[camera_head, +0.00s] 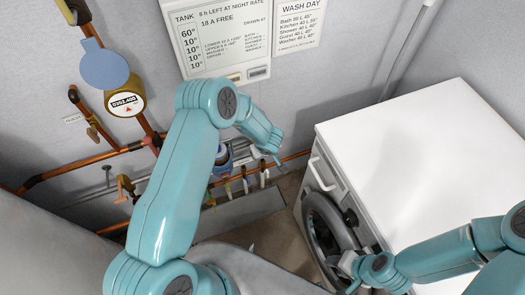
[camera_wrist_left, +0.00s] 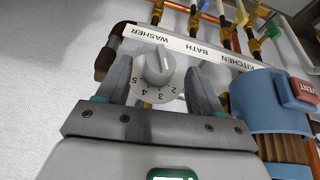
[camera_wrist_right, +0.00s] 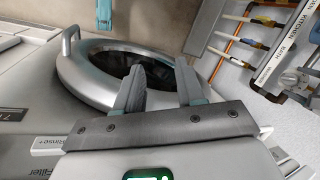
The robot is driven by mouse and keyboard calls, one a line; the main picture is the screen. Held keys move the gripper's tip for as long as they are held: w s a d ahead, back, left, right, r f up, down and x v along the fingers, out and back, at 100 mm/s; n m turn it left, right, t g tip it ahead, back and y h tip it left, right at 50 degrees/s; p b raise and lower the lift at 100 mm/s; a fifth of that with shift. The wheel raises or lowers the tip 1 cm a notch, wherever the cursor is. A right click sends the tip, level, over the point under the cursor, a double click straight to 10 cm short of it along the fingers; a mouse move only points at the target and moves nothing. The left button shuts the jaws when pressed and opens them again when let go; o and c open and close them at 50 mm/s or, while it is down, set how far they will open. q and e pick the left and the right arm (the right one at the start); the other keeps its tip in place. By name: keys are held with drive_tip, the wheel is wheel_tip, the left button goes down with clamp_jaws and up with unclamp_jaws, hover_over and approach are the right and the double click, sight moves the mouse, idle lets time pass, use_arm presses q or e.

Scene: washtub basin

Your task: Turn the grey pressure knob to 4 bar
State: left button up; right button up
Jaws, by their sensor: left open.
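The grey pressure knob (camera_wrist_left: 159,66) sits on a white dial (camera_wrist_left: 160,98) numbered 1 to 5, seen upside down in the left wrist view. Its raised ridge stands nearly upright in the picture; I cannot tell exactly which number it points to. My left gripper (camera_wrist_left: 158,68) is open, with one finger on each side of the knob and small gaps showing. In the head view, my left gripper (camera_head: 275,158) is at the pipework by the wall, and the knob cannot be made out. My right gripper (camera_wrist_right: 160,82) is open and empty, near the washing machine's round door (camera_wrist_right: 85,72).
A label strip (camera_wrist_left: 195,48) reading WASHER, BATH, KITCHEN runs beside the dial, with several valves beyond it. A blue cylinder with a red VENT tag (camera_wrist_left: 303,90) stands close on the right. The white washing machine (camera_head: 420,150) fills the head view's right side.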

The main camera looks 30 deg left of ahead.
use_arm(q)
drive_tip(key=shift+x, duration=1.1)
drive_tip(key=shift+c, duration=0.3)
drive_tip(key=c, duration=1)
drive_tip(key=shift+r, duration=0.1)
drive_tip(key=shift+d+r+g+y+p, duration=0.15)
drive_tip(key=shift+g+y+p, duration=0.25)
drive_tip(key=shift+p, duration=0.8)
drive_tip(key=g+y+b, duration=0.1)
drive_tip(key=b, duration=0.1)
drive_tip(key=f+g+y+b, duration=0.1)
drive_tip(key=b, duration=0.2)
drive_tip(key=shift+w+d+f+m+g+b, duration=0.1)
drive_tip(key=shift+w+m+g+b, duration=0.2)
drive_tip(key=shift+m+b, duration=0.1)
drive_tip(key=shift+r+g+y+b, duration=0.25)
drive_tip(key=shift+g+y+b, duration=0.05)
drive_tip(key=shift+y, duration=0.1)
drive_tip(key=shift+r, duration=0.1)
